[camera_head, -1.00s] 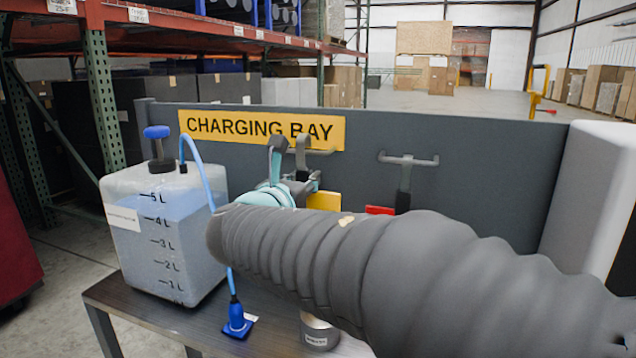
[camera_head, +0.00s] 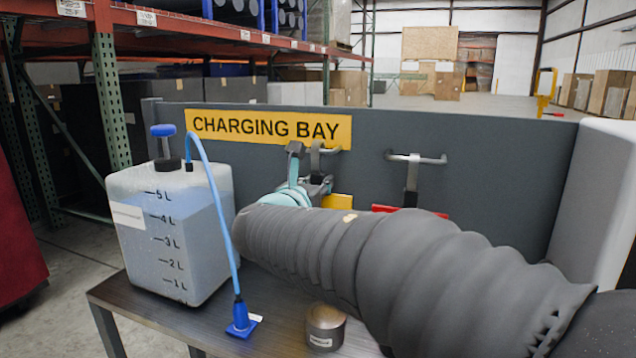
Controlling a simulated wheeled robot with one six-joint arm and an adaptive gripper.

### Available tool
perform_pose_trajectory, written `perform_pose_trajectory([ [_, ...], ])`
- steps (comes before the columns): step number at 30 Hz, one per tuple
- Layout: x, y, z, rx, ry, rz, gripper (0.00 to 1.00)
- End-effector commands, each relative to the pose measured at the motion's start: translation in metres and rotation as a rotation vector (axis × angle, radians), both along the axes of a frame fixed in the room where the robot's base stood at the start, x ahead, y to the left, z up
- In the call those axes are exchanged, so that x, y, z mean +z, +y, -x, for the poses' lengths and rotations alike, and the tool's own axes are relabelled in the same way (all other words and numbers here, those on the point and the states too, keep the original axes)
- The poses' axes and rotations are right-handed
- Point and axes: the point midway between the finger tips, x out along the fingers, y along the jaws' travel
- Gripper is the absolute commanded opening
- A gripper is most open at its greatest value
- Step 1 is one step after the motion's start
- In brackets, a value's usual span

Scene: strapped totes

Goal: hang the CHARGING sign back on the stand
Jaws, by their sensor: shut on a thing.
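A yellow sign (camera_head: 337,201) shows partly beside my gripper, in front of the grey panel (camera_head: 490,185). No lettering on it is visible; my arm covers its lower part. My gripper (camera_head: 318,186) is shut on this sign near its grey hanger (camera_head: 317,157). The hanger's curved top is close to a left peg (camera_head: 336,150) on the panel; I cannot tell whether it rests on it. A red sign (camera_head: 436,212) hangs by a grey hanger from the right peg (camera_head: 430,159). My sleeved arm hides most of the red sign.
A translucent jug (camera_head: 165,235) with a blue hose (camera_head: 222,215) stands on the dark bench (camera_head: 130,300) at left. A blue plug (camera_head: 240,318) and a small grey can (camera_head: 325,328) are below my arm. A yellow CHARGING BAY plate (camera_head: 268,127) is behind my gripper.

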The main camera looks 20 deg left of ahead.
Motion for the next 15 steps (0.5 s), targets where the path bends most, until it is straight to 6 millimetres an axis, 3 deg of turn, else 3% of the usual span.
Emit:
perform_pose_trajectory([
  [14,-0.0054,-0.0001,0.0001,0.000,0.000,0.000,0.00],
  [15,-0.0054,-0.0001,0.0001,0.000,0.000,0.000,0.30],
])
